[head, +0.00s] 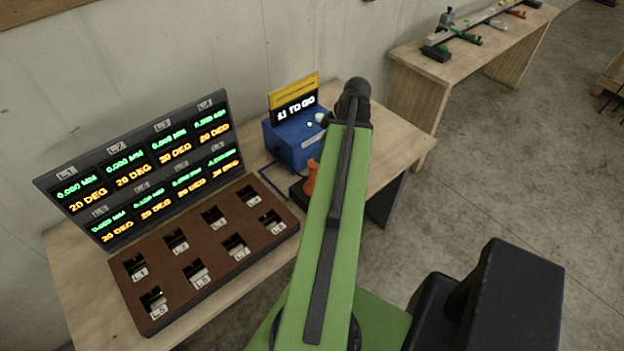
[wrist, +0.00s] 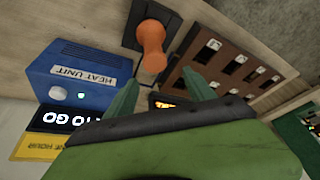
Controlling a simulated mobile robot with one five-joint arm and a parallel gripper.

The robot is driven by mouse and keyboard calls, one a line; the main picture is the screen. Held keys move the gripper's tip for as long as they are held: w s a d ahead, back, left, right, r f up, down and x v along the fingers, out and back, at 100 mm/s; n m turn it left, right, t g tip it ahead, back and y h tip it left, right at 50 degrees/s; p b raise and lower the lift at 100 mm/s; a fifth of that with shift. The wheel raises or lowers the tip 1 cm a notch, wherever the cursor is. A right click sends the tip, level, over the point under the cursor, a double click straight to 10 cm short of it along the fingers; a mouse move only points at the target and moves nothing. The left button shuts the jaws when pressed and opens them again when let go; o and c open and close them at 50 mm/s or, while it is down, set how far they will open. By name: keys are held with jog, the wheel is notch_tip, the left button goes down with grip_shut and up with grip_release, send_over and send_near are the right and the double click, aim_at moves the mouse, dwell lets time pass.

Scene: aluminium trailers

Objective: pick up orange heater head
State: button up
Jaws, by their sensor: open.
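The orange heater head (wrist: 152,45) shows in the wrist view at top centre, upright on a small dark base (wrist: 172,18). In the head view the heater head (head: 312,178) is partly hidden behind my green arm, beside the blue heat unit. My gripper (wrist: 163,92) shows in the wrist view as two green fingers, apart and empty. The heater head lies just beyond the fingertips, between their directions, and I see no contact. In the head view the gripper is hidden by my arm.
The blue heat unit (head: 291,140) with a yellow sign (head: 294,88) stands behind the heater head. A brown slotted board (head: 207,254) and a display panel (head: 145,165) stand to the left. A second bench (head: 481,58) with tools is at the back right.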

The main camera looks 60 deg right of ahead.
aim_at(313, 175)
jog(key=f+b, duration=0.3)
jog(key=w+f+b, duration=0.1)
jog(key=f+b, duration=0.6)
jog(key=b, duration=0.1)
jog(key=shift+w+f, duration=0.2)
jog(key=shift+f, duration=0.2)
jog(key=shift+w+f+b, duration=0.1)
jog(key=shift+w+b, duration=0.05)
jog(key=shift+b, duration=0.15)
jog(key=b+x, duration=0.5)
jog(key=shift+d+f, duration=0.2)
jog(key=shift+d, duration=0.05)
jog(key=shift+r, duration=0.2)
jog(key=shift+c, duration=0.3)
grip_shut()
